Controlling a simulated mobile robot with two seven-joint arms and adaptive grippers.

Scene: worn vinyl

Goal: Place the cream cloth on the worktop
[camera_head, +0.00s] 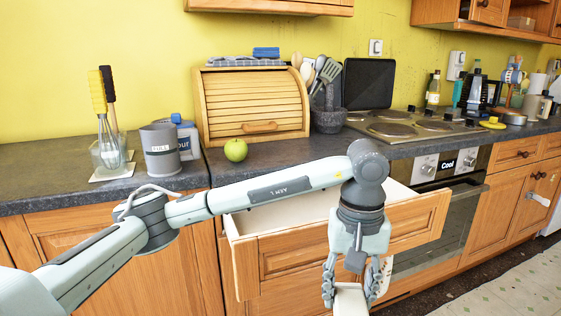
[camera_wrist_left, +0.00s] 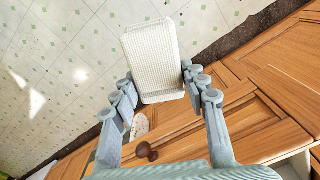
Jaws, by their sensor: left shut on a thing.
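The cream cloth (camera_wrist_left: 152,62) is a pale, ribbed, folded block in the left wrist view, between the fingers of my left gripper. In the head view, only a small part of the cloth (camera_head: 350,302) shows at the bottom edge. My left gripper (camera_head: 350,286) points down and is shut on the cloth, in front of the open drawer and lower than its front. The grey worktop (camera_head: 275,152) runs along the wall behind and above the gripper. My right gripper is not in view.
An open, pale-lined drawer (camera_head: 275,217) juts out below the worktop. A green apple (camera_head: 235,150) sits before the wooden bread bin (camera_head: 255,105). A grey canister (camera_head: 160,150) stands left, the hob (camera_head: 415,127) right. Worktop between apple and hob is clear.

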